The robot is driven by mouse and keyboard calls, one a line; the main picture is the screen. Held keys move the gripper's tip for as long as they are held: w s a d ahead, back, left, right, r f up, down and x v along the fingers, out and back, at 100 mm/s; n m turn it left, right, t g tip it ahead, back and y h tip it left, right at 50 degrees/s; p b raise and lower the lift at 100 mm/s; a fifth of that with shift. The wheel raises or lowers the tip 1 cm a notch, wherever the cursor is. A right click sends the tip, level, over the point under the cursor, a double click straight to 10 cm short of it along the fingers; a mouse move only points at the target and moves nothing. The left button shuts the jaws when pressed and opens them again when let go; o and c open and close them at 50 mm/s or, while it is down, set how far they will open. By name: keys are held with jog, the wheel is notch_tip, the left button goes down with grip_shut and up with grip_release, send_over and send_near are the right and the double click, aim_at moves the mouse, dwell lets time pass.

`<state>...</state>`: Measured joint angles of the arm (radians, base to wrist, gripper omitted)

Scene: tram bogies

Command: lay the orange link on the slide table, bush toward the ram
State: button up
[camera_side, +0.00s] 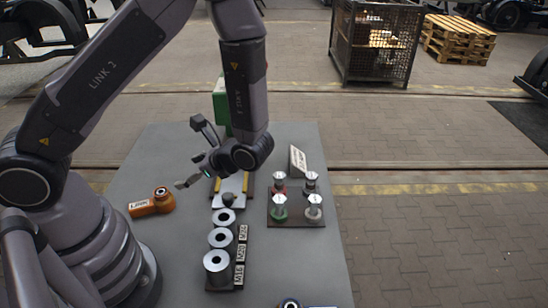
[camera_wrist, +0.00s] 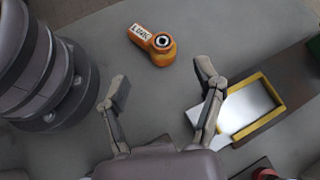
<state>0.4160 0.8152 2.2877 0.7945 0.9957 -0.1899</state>
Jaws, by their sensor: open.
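The orange link (camera_side: 161,206) lies flat on the grey bench, left of the slide table. In the wrist view the link (camera_wrist: 163,57) has its round bush end to the right and its white LINK label to the left. The slide table (camera_wrist: 243,108) is a bright plate between yellow edges, and it also shows, partly hidden by my arm, in the side view (camera_side: 232,186). My gripper (camera_wrist: 163,88) is open and empty above the bench, its fingers spread, apart from the link. A green housing (camera_side: 221,104) stands behind the slide table, mostly hidden; I cannot make out the ram.
A tray with several grey rings (camera_side: 221,238) and size labels stands in front of the slide table. The bench around the link is clear.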

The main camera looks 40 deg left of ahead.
jog(key=s+r+n+t+h, duration=0.2)
jog(key=r+n+t+h, duration=0.1)
jog(key=r, duration=0.5)
jog(key=s+d+r+n+t+h, duration=0.1)
jog(key=s+r+n+t+h, duration=0.2)
jog(key=r, duration=0.6)
jog(key=s+r+n+t+h, duration=0.2)
jog(key=s+r+n+h, duration=0.1)
jog(key=r, duration=0.5)
jog(key=shift+s+d+r+n+t+h, duration=0.2)
jog(key=shift+d+n+t+h, duration=0.2)
jog(key=shift+n+h, duration=0.55)
jog(key=shift+o, duration=0.5)
jog(key=shift+s+d+r+n+t, duration=0.1)
jog(key=shift+s+r+n+t, duration=0.15)
jog(key=shift+s+n+t, duration=0.1)
jog(key=shift+w, duration=0.1)
